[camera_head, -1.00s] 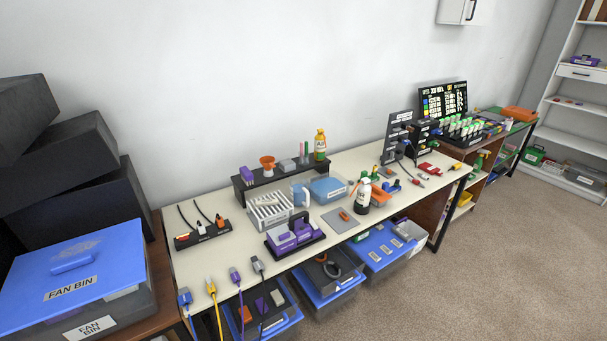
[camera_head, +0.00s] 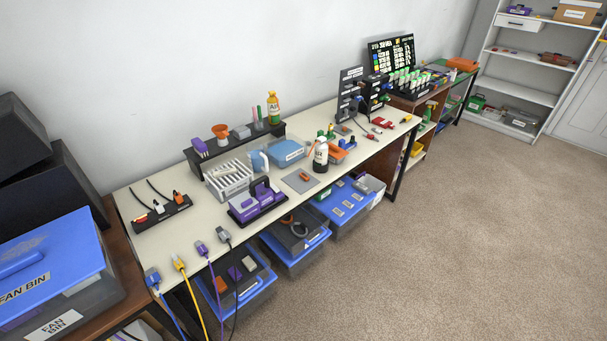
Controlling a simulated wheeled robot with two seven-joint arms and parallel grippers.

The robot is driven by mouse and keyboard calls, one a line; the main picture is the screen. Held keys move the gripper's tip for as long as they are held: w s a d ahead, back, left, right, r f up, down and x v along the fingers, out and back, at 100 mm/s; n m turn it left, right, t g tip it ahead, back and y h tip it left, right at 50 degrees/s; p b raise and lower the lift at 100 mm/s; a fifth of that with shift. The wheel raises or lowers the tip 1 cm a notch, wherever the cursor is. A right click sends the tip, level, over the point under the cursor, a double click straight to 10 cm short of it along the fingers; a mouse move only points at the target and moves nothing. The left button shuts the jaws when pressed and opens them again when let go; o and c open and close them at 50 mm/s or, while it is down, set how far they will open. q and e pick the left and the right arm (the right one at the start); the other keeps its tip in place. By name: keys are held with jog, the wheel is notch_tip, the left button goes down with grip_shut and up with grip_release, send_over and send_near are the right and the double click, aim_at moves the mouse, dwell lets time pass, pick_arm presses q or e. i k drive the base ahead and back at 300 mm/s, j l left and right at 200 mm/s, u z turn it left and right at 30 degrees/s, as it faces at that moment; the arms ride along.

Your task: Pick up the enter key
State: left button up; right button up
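I cannot pick out the enter key for certain; keys are too small to tell at this distance. A small orange piece lies on a grey mat (camera_head: 291,184) near the middle of the long cream workbench (camera_head: 146,240). Several small red pieces (camera_head: 384,123) lie toward the bench's right end. Neither of my grippers is in view.
A blue-lidded fan bin (camera_head: 60,262) stands at the left on a brown table. A purple device (camera_head: 256,200), a white rack (camera_head: 228,178) and a white bottle (camera_head: 321,156) stand on the bench. Blue bins (camera_head: 297,257) sit below. Open carpet (camera_head: 440,240) lies at the right.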

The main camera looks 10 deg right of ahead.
aim_at(305, 176)
jog(key=i+l+u, duration=0.2)
jog(key=i+l, duration=0.2)
jog(key=l, duration=0.25)
jog(key=i+l+u, duration=0.1)
jog(key=l, duration=0.25)
jog(key=i+l+u, duration=0.15)
jog(key=i+l, duration=0.15)
jog(key=i+l+u, duration=0.1)
jog(key=l, duration=0.35)
jog(key=i+l+u, duration=0.1)
jog(key=l, duration=0.25)
jog(key=i+l+u, duration=0.1)
jog(key=l, duration=0.3)
jog(key=i, duration=0.1)
